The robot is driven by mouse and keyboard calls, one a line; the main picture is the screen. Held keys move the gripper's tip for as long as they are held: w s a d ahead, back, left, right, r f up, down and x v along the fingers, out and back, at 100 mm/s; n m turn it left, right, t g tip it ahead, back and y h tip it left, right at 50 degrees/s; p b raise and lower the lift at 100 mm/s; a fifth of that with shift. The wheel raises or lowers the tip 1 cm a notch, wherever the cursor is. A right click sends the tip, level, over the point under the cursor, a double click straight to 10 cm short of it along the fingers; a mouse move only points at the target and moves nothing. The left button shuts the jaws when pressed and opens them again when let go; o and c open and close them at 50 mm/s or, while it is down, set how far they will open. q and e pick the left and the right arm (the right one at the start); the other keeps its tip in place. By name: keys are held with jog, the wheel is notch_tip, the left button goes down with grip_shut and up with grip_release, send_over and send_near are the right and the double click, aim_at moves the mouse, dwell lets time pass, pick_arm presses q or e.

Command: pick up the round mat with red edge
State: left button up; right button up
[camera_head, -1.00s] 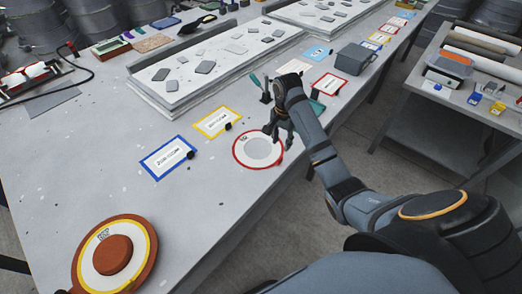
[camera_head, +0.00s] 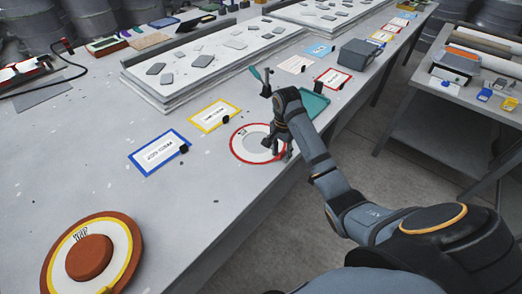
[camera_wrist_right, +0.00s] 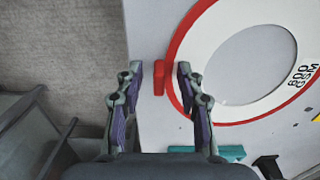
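The round mat with red edge (camera_head: 243,143) lies flat near the table's front edge; it has a white ring and a grey centre. It also shows at the right of the wrist view (camera_wrist_right: 207,52), with black print and a red tab (camera_wrist_right: 160,78) on its rim. My right gripper (camera_head: 279,152) is over the mat's right side in the head view and hides part of it. In the wrist view my right gripper (camera_wrist_right: 159,76) is open, with the tab between its fingertips in the picture. Whether it touches the tab I cannot tell. My left gripper is not in view.
A blue-framed card (camera_head: 140,164) and a yellow-framed card (camera_head: 203,112) lie left of the mat. A teal tray (camera_head: 318,103) is just beyond my gripper. An orange-brown disc with a yellow-edged ring (camera_head: 91,258) lies at lower left. Table between is mostly clear.

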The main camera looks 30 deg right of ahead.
grip_shut()
dwell(0.4)
jog(key=shift+r+p, duration=0.25)
jog(key=shift+p, duration=0.15)
notch_tip(320, 180, up, 4)
jog(key=p, duration=0.3)
jog(key=shift+s+p, duration=0.1)
jog(key=shift+p, duration=0.2)
jog(key=s+d+r+p, duration=0.1)
jog(key=s+r+p, duration=0.6)
jog(key=s, duration=0.7)
jog(key=shift+d+r, duration=0.15)
jog(key=shift+r, duration=0.65)
